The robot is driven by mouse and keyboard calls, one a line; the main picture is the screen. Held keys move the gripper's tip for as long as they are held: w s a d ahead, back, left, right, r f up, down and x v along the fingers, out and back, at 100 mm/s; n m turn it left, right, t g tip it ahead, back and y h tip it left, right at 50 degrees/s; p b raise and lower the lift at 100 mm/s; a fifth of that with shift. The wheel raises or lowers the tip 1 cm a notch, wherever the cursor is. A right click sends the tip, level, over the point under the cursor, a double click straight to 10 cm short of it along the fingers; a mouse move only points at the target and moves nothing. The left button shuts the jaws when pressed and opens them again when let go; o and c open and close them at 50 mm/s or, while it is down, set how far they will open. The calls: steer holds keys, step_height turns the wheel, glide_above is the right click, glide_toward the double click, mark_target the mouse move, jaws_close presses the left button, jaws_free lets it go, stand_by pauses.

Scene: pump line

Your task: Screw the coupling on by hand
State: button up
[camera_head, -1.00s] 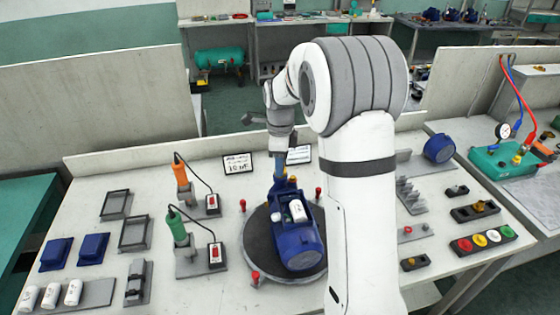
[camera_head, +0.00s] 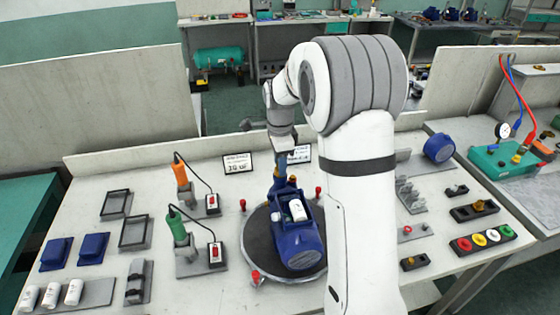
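The blue pump (camera_head: 298,238) with a white cylinder (camera_head: 297,210) on top lies on the dark round turntable (camera_head: 258,240) in the middle of the bench. My gripper (camera_head: 281,172) points down at the pump's far end, over its upright blue part. A small brass-coloured spot shows there by the fingertips; I cannot tell whether it is the coupling. The fingers are too small and too close to the pump to show whether they are open or shut. Another brass fitting (camera_head: 479,205) sits in a dark holder at the right.
Orange (camera_head: 181,172) and green (camera_head: 177,229) handled tools stand on the left of the turntable. Red knobs surround the turntable. Blue covers (camera_head: 92,248), empty frames and white cylinders (camera_head: 73,292) lie farther left. A button tray (camera_head: 483,239) is at the right.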

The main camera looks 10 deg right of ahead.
steer(key=shift+n, duration=1.6)
steer(key=n, duration=0.3)
steer(key=shift+n, duration=0.3)
jaws_close()
steer(key=shift+m, duration=1.8)
